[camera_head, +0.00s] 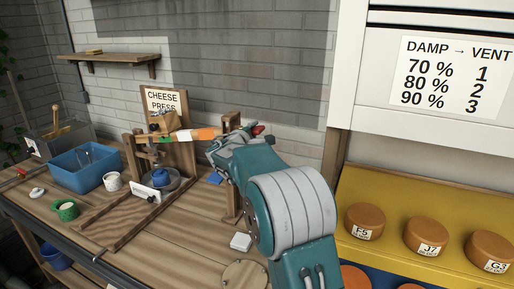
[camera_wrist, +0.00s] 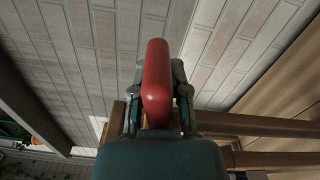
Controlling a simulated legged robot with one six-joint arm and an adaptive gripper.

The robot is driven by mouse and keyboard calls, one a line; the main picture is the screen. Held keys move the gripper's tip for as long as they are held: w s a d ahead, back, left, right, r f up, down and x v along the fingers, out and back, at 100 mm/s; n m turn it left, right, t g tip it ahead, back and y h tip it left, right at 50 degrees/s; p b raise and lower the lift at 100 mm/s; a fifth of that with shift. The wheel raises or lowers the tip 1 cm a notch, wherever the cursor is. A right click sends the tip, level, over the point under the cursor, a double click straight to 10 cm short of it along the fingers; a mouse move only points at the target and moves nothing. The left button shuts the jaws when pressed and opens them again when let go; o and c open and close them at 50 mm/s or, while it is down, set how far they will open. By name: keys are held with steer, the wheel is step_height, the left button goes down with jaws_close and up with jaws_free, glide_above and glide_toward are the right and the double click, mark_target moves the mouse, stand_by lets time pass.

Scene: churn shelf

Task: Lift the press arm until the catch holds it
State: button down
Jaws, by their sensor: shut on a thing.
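The cheese press stands on the wooden bench by its "CHEESE PRESS" sign (camera_head: 163,101). Its press arm (camera_head: 205,134), banded orange and white, runs roughly level to the right. The arm's red handle (camera_head: 259,129) ends at my gripper (camera_head: 248,137). In the wrist view my gripper (camera_wrist: 158,105) is shut on the red handle (camera_wrist: 156,75), with one finger on each side. A wooden post (camera_head: 232,122) stands near the arm's right end. I cannot make out the catch; my gripper hides part of that area.
A small white block (camera_head: 241,242) lies near my arm. Cheeses (camera_head: 365,220) sit on a yellow shelf at right.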

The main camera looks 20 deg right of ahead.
steer(key=shift+w+a+r+n, duration=0.15)
steer(key=shift+r, duration=0.45)
steer(key=shift+w+a+r+n, duration=0.1)
steer(key=shift+r, duration=0.5)
steer(key=shift+w+a+r+n, duration=0.15)
steer(key=shift+r, duration=0.45)
steer(key=c, duration=0.6)
jaws_free()
steer(key=v, duration=1.2)
steer(key=shift+w+f, duration=0.1)
steer(key=shift+f, duration=0.05)
